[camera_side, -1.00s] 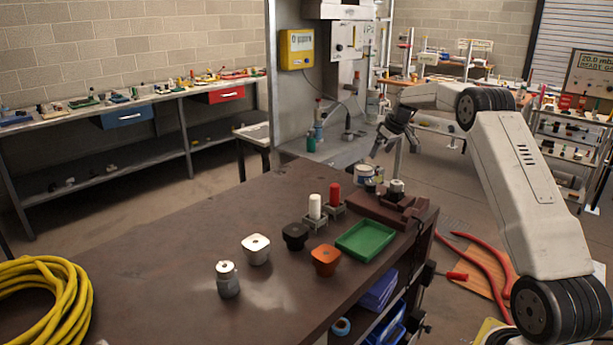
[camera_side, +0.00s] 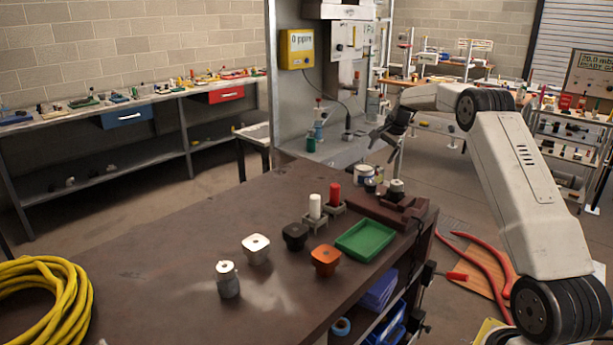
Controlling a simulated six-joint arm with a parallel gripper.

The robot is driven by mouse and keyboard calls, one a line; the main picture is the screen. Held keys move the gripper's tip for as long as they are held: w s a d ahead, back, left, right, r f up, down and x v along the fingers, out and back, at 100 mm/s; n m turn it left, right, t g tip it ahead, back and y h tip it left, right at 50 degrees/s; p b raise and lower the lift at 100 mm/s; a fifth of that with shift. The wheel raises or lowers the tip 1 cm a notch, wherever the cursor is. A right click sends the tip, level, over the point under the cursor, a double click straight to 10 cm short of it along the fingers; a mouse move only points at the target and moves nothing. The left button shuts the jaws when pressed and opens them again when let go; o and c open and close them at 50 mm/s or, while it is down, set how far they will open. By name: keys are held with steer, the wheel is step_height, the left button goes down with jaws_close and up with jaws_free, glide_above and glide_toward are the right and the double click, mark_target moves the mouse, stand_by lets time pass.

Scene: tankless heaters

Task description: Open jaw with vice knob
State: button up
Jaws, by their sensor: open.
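A dark reddish-brown vice (camera_side: 385,212) sits at the far right corner of the brown workbench (camera_side: 190,255). A small metal-and-dark cylindrical part (camera_side: 397,190) stands at the vice; I cannot tell whether its jaws grip it. No vice knob can be made out for certain. My gripper (camera_side: 380,146) is open and appears empty. It hangs in the air above and behind the vice in the picture, apart from it, with its fingers pointing down and left.
A green tray (camera_side: 365,240), an orange block (camera_side: 326,261), a black block (camera_side: 295,236), a white block (camera_side: 256,248) and a grey cylinder (camera_side: 228,280) stand on the bench. White (camera_side: 315,206) and red (camera_side: 334,194) cylinders stand near the vice.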

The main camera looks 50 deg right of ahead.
steer(key=m, duration=2)
glide_toward(371, 183)
step_height(371, 183, down, 2)
steer(key=shift+w+d+f, duration=0.1)
steer(key=shift+w+d, duration=0.05)
steer(key=shift+w, duration=0.3)
steer(key=shift+f, duration=0.1)
steer(key=shift+x, duration=3.8)
steer(key=shift+w, duration=0.1)
